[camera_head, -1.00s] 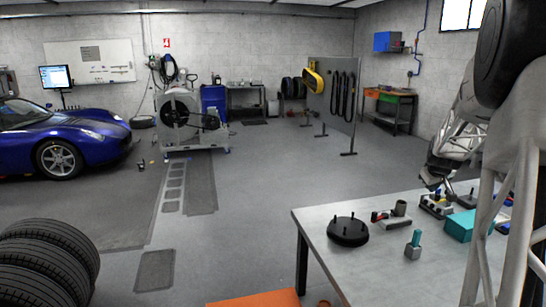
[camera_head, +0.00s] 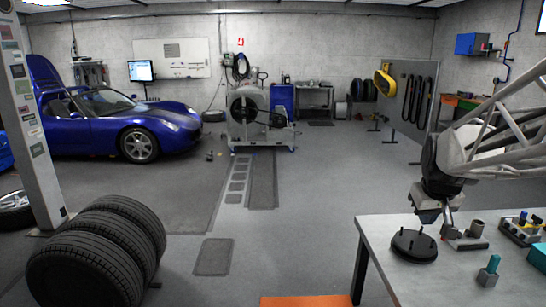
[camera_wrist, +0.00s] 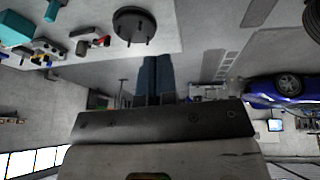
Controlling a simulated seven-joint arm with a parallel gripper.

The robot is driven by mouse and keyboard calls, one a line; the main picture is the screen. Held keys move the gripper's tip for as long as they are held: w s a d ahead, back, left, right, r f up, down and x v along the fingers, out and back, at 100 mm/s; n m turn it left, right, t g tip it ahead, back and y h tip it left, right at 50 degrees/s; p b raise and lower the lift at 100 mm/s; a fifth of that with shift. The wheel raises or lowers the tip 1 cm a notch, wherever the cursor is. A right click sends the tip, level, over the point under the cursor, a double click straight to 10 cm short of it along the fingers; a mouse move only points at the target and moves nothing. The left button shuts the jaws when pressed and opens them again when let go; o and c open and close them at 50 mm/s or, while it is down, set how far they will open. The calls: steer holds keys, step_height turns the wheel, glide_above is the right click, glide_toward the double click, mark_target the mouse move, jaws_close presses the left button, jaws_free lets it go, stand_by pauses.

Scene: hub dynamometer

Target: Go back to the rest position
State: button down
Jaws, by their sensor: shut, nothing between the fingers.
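My gripper (camera_head: 447,222) hangs from my arm at the right of the head view, above the back of the grey table (camera_head: 380,240). In the wrist view its two dark blue fingers (camera_wrist: 158,78) lie side by side, shut and empty. A black round hub with upright pegs (camera_head: 414,246) sits on the table just in front of the gripper in the head view. It also shows in the wrist view (camera_wrist: 135,25), apart from the fingers.
A grey block with a teal top (camera_head: 489,270) and small fixtures (camera_head: 520,229) stand on the table. Black tyres (camera_head: 100,250) lie at the lower left. A blue car (camera_head: 110,125) and a wheeled machine (camera_head: 255,115) stand farther back. The floor between is mostly clear.

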steer(key=s+a+f, duration=0.2)
steer(key=s+a, duration=0.7)
steer(key=s, duration=0.2)
steer(key=s+a+f+g+y, duration=0.1)
steer(key=s+a+f, duration=0.2)
steer(key=s+a, duration=0.6)
steer(key=s, duration=0.2)
steer(key=shift+s+a+g, duration=0.15)
steer(key=shift+s+g, duration=0.15)
steer(key=shift+s, duration=0.1)
